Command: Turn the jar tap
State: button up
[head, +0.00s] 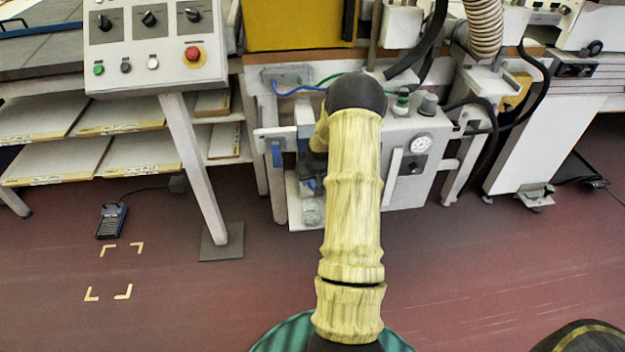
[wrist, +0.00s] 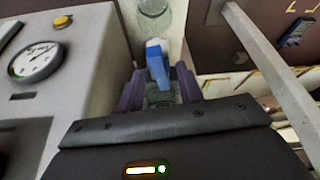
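The jar tap shows in the wrist view as a blue handle (wrist: 157,66) with a pale end. It stands between the two purple fingers of my gripper (wrist: 158,80), with a gap visible on at least one side. My gripper is open around the handle; I cannot tell whether a finger touches it. A glass jar (wrist: 155,98) shows below the handle, partly hidden by my gripper. A second clear jar (wrist: 154,8) is at the top edge.
A grey box with a round gauge (wrist: 37,62) stands close on the left in the wrist view; its gauge (head: 421,144) also shows in the head view. A control panel (head: 155,45) on a slanted leg (head: 198,165) stands left. Floor in front is mostly clear.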

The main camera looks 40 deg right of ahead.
jog(key=shift+c, duration=0.5)
grip_shut()
jog(key=shift+d+r+p, duration=0.1)
jog(key=shift+r+p, duration=0.05)
jog(key=shift+p, duration=0.4)
jog(key=shift+r+n+p, duration=0.1)
jog(key=shift+n+p, duration=0.4)
jog(key=shift+d+n+y+p, duration=0.1)
jog(key=shift+n+y+p, duration=0.4)
jog(key=shift+n+p, duration=0.9)
jog(key=shift+p, duration=0.25)
jog(key=shift+w+f+n+y, duration=0.1)
jog(key=shift+f+n+y, duration=0.1)
jog(key=shift+n+y, duration=0.1)
